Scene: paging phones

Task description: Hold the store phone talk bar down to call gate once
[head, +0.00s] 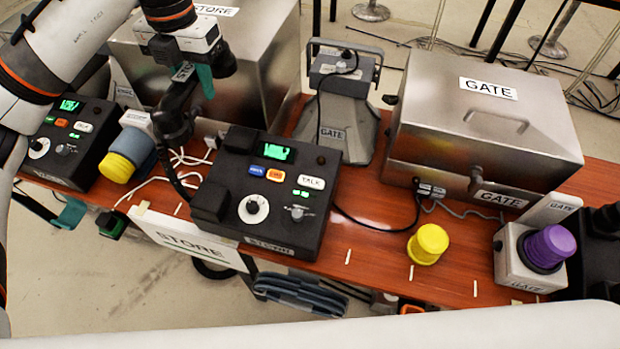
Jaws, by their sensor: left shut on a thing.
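The store phone (228,222) is a black desk unit with STORE on its front edge. It has a lit green display, blue and orange buttons, a white TALK label (312,182) and a knob. Its black handset (174,122) is off the unit, held upright above and left of it, with a dark cord hanging down. My left gripper (193,76), with teal finger pads, is shut on the handset near its top. The talk bar cannot be made out on the handset. My right gripper is not in view.
A metal GATE box (480,125) stands at the right, and another metal box (245,60) behind the store phone. A grey GATE stand (340,125), yellow button (428,243), purple button (548,246) and second black phone (65,145) share the wooden table (375,260). Cables lie loosely between them.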

